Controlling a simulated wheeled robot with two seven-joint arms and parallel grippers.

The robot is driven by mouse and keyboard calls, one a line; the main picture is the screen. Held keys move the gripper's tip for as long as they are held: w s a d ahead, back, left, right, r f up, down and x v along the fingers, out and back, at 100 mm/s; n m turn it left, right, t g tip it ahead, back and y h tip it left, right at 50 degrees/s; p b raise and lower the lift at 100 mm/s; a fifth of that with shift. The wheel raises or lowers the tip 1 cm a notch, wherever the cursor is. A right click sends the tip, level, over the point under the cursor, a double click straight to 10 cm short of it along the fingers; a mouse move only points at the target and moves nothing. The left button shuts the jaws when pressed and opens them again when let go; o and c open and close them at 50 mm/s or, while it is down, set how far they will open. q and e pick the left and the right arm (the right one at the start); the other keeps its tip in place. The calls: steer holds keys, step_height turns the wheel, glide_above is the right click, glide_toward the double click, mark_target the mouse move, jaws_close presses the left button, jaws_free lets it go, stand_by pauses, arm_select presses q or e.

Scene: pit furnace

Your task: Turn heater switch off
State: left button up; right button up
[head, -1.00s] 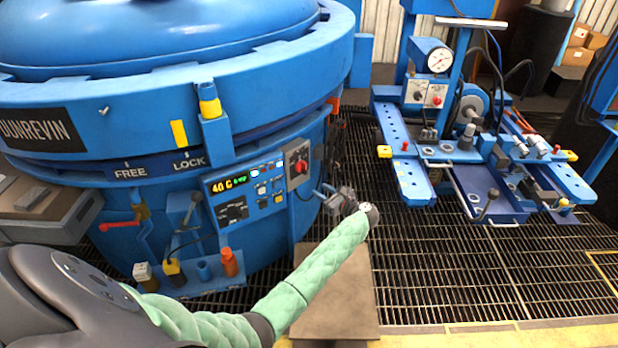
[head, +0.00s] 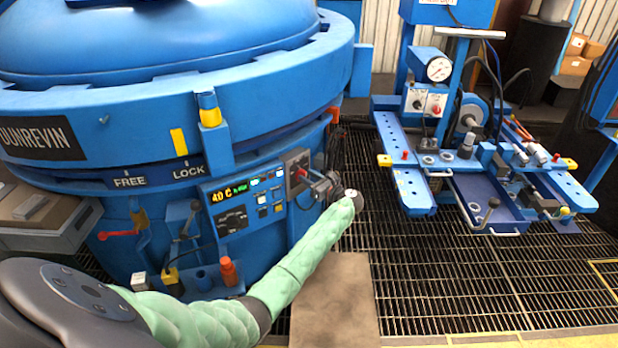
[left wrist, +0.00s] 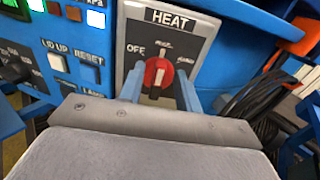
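The heater switch (left wrist: 158,73) is a red rotary knob on a grey plate labelled HEAT, with OFF at its left and two blurred labels at top and right. Its handle stands about upright, toward the top label, not toward OFF. In the head view its grey plate (head: 293,160) is on the furnace front, with the knob partly hidden by my gripper. My left gripper (head: 309,180) is at this plate. In the left wrist view its two blue fingers (left wrist: 160,88) stand apart on either side of the knob; contact cannot be told. My right gripper is out of view.
Left of the switch is the control panel (head: 240,200) with a lit display and buttons, including RESET (left wrist: 89,56). Black cables (left wrist: 262,105) hang right of the plate. A blue workbench rig (head: 470,170) stands at the right over the grated floor (head: 440,270).

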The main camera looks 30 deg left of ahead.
arm_select(q)
steer(key=shift+a, duration=0.1)
steer(key=shift+c, duration=0.2)
jaws_close()
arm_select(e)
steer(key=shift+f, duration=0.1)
arm_select(q)
steer(key=shift+s+n, duration=0.1)
steer(key=shift+n, duration=0.4)
steer(key=shift+f+n+b, duration=0.1)
steer(key=shift+n+b, duration=0.25)
steer(key=shift+n, duration=0.35)
steer(key=n+b, duration=0.1)
steer(key=n, duration=0.1)
steer(key=n+b, duration=0.1)
steer(key=n, duration=0.2)
steer(key=s+n+b, duration=0.1)
steer(key=n+b, duration=0.1)
steer(key=shift+a+f+n, duration=0.1)
steer(key=shift+f+n, duration=0.1)
steer(key=shift+n, duration=0.1)
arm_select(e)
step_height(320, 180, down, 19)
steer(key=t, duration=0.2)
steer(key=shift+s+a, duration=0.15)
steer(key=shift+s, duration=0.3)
arm_select(q)
steer(key=shift+o, duration=0.2)
jaws_free()
